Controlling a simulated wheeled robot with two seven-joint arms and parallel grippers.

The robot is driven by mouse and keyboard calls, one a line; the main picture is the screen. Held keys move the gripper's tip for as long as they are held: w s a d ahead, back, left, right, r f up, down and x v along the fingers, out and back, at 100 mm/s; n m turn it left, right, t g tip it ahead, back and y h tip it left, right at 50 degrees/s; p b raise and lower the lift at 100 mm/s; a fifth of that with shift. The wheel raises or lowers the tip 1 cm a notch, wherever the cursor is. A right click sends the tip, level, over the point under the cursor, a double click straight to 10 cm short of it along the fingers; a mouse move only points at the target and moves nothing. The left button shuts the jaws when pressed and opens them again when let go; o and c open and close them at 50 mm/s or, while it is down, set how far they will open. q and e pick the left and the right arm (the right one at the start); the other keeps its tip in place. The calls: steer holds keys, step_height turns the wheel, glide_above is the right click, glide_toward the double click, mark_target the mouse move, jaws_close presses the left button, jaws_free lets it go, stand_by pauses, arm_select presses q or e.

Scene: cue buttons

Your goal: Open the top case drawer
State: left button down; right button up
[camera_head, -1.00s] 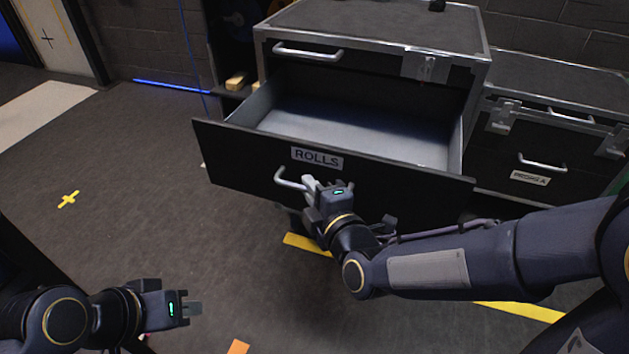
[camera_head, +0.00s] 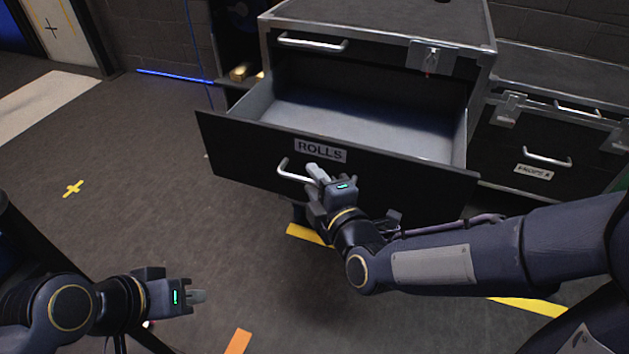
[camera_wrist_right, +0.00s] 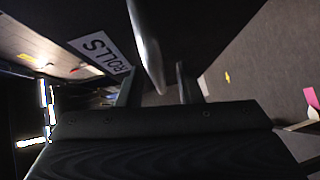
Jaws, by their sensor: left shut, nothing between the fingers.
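The black drawer labelled ROLLS (camera_head: 228,146) is pulled far out of the metal-edged case (camera_head: 380,17), and its grey inside (camera_head: 370,122) looks empty. Its silver bar handle (camera_head: 284,168) is on the front, below the label (camera_head: 320,151). My right gripper (camera_head: 318,174) is at the right end of this handle. In the right wrist view the handle (camera_wrist_right: 146,42) runs between the two spread fingers (camera_wrist_right: 158,85), with a gap to the right finger. My left gripper (camera_head: 198,297) is shut and empty above the floor at lower left, away from the case.
A second case (camera_head: 555,140) stands to the right. Yellow tape (camera_head: 528,306) marks the floor. The floor to the left is clear.

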steer(key=p+v, duration=0.1)
steer(key=v, duration=0.6)
steer(key=shift+s+p, duration=0.25)
steer(key=shift+p, duration=0.1)
steer(key=shift+d, duration=0.15)
steer(key=s+d+f+m+g+h, duration=0.2)
steer(key=s+d+m+g, duration=0.2)
steer(key=s+d+m, duration=0.5)
steer(key=s+d+f+m+g+h, duration=0.2)
steer(key=s+d+m+g, duration=0.3)
steer(key=d+m, duration=0.75)
step_height(320, 180, up, 28)
steer(key=a+m+p, duration=0.2)
steer(key=p, duration=2.5)
steer(key=shift+a+f, duration=0.15)
